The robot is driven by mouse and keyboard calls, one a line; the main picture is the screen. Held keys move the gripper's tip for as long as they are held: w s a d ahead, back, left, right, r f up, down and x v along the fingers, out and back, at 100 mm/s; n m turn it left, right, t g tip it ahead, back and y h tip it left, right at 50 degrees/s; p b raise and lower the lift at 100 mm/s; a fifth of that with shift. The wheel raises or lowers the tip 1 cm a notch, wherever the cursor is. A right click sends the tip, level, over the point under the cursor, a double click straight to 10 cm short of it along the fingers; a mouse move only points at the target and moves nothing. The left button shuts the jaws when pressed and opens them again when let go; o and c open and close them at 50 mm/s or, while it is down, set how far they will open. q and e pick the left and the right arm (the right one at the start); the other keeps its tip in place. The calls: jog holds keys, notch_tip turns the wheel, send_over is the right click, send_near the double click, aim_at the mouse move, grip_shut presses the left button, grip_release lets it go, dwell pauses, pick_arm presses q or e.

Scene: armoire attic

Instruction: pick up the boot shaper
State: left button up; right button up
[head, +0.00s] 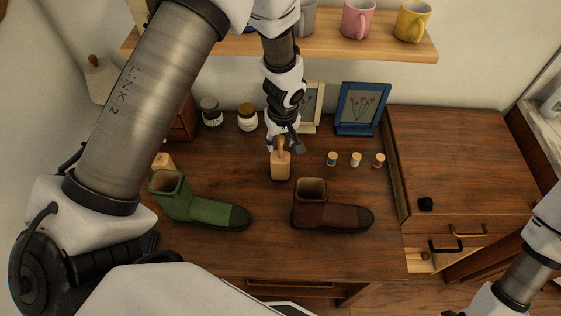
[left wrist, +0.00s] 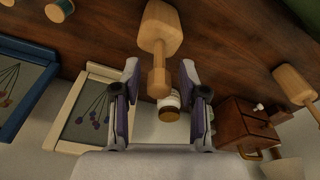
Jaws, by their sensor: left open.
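A light wooden boot shaper (head: 281,168) stands on the brown desk, its block down and its thin handle up. In the left wrist view the boot shaper (left wrist: 159,28) has its handle end between my fingers. My left gripper (head: 287,143) is just above it, open, with a finger on each side of the handle (left wrist: 160,72); I see no closed contact. A second similar wooden piece (head: 163,161) stands behind the green boot and is partly hidden; it also shows in the left wrist view (left wrist: 294,84). My right gripper is out of view.
A green boot (head: 200,206) and a brown boot (head: 327,210) stand in front. Several thread spools (head: 356,159) are to the right. Jars (head: 246,117), a cream frame (head: 317,105) and a blue frame (head: 361,108) stand behind. A shelf (head: 240,45) with mugs hangs above.

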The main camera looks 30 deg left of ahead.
aim_at(283, 162)
pick_arm(q)
jog(key=shift+w+a+f, duration=0.15)
jog(key=shift+w+f, duration=0.05)
jog(key=shift+f, duration=0.4)
jog(key=shift+w+a+f, duration=0.1)
jog(key=shift+w+f, duration=0.05)
jog(key=shift+f, duration=0.4)
jog(key=shift+s+d+r, duration=0.1)
jog(key=shift+s, duration=0.1)
grip_shut()
notch_tip(283, 162, up, 10)
jog(key=shift+r+b, duration=0.1)
jog(key=shift+b, duration=0.5)
jog(key=shift+s+f, duration=0.1)
jog(key=shift+f, duration=0.2)
jog(key=d+f+m+h, duration=0.1)
jog(key=d+f+m, duration=0.4)
jog(key=m, duration=0.4)
jog(key=shift+d+f+m, duration=0.25)
jog(key=shift+f+m, duration=0.05)
jog(key=shift+f, duration=0.05)
